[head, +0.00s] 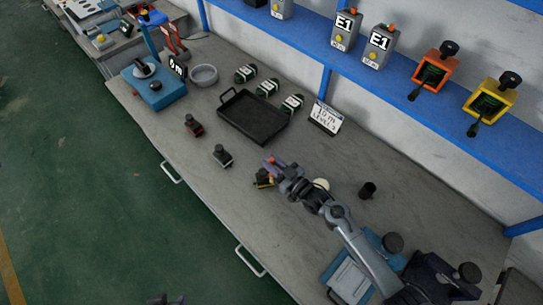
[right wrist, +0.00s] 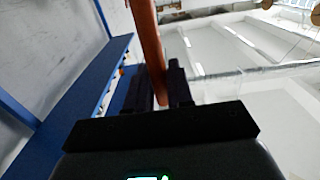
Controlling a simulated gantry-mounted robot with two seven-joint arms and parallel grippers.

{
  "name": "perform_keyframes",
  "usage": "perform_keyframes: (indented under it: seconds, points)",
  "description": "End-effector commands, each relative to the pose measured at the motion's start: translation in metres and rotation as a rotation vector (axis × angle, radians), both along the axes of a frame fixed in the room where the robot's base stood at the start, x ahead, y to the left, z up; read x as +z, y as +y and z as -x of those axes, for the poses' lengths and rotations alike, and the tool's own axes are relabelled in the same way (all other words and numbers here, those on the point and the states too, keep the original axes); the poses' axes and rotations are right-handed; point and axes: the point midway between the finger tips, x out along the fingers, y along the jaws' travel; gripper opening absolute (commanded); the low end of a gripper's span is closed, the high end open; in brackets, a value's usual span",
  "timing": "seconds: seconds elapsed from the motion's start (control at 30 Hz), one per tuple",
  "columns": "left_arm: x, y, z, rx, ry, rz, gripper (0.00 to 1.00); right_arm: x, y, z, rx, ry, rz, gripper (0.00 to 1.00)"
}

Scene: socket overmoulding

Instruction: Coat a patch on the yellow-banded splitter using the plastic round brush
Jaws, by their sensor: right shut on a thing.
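The yellow-banded splitter (head: 263,181), a small dark block with a yellow band, stands on the grey bench near the middle of the head view. My right gripper (head: 271,164) is just above and beside it; whether anything touches is unclear. In the right wrist view the gripper (right wrist: 160,92) is shut on an orange-brown handle (right wrist: 148,40), apparently the brush. The brush's bristle end cannot be made out. My left gripper (head: 165,299) shows only as dark tips at the bottom edge of the head view, away from the bench.
A red-banded splitter (head: 194,126) and a pale-banded one (head: 222,156) stand to the left. A black tray (head: 282,131), a grey bowl (head: 204,75) and a sign (head: 325,117) lie behind. The bench front-left is clear.

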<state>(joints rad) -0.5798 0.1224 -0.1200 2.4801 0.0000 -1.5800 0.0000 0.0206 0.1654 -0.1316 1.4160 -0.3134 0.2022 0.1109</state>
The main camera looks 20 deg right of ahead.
Motion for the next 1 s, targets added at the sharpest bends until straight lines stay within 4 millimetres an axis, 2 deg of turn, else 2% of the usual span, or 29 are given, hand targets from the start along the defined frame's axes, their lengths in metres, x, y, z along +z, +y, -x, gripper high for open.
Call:
perform_keyframes:
  seconds: [0.53, 1.0]
  points:
    - [0.006, -0.002, 0.000, 0.005, 0.000, 0.008, 0.43, 0.006, 0.001, 0.002, 0.000, -0.002, -0.001, 0.00]
    - [0.047, 0.001, 0.000, -0.004, 0.000, -0.005, 0.43, 0.050, 0.001, 0.002, 0.000, -0.002, 0.000, 0.00]
